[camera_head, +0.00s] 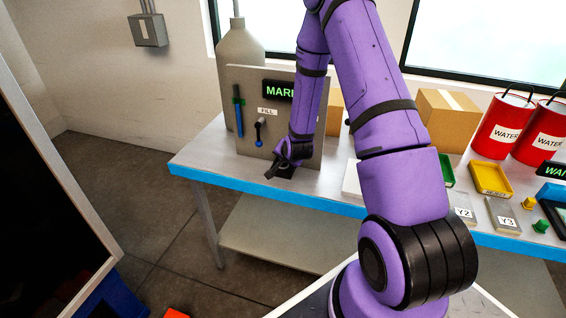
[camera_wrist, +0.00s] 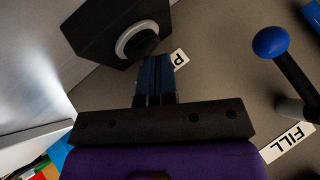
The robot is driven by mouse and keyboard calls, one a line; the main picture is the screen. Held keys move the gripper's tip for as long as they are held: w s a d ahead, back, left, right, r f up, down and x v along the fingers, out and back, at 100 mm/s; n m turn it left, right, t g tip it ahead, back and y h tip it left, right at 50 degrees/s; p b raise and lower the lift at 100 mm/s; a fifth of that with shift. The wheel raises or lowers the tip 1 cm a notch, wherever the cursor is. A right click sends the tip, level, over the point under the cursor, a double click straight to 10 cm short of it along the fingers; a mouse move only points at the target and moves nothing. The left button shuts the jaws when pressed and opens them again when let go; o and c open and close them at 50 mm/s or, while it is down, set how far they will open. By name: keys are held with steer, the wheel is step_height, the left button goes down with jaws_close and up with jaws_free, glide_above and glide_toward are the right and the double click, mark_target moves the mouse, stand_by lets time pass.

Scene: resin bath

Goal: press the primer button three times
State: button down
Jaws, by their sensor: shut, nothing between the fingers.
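The primer button appears in the wrist view as a dark round face inside a white ring (camera_wrist: 137,40) on a black box (camera_wrist: 110,25). A label starting with "P" (camera_wrist: 181,58) beside it is partly hidden by my fingers. My gripper (camera_wrist: 158,60) is shut and empty, with its fingertips at the lower right edge of the ring, overlapping it in the picture. I cannot tell whether they touch the button. In the head view my gripper (camera_head: 279,168) is low in front of the grey panel (camera_head: 250,145), and the button cannot be made out there.
A blue-knobbed lever (camera_head: 259,131) marked FILL stands left of my gripper; it also shows in the wrist view (camera_wrist: 272,42). A blue-green gauge (camera_head: 238,110) is further left. Red water cans (camera_head: 502,125), a yellow tray (camera_head: 491,180) and a cardboard box (camera_head: 449,120) stand right on the bench.

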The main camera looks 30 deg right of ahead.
steer(key=shift+f, duration=0.15)
stand_by(0.5)
steer(key=shift+r, duration=0.95)
steer(key=shift+r, duration=2.55)
steer(key=shift+r, duration=0.1)
stand_by(0.5)
steer(key=shift+r, duration=1.75)
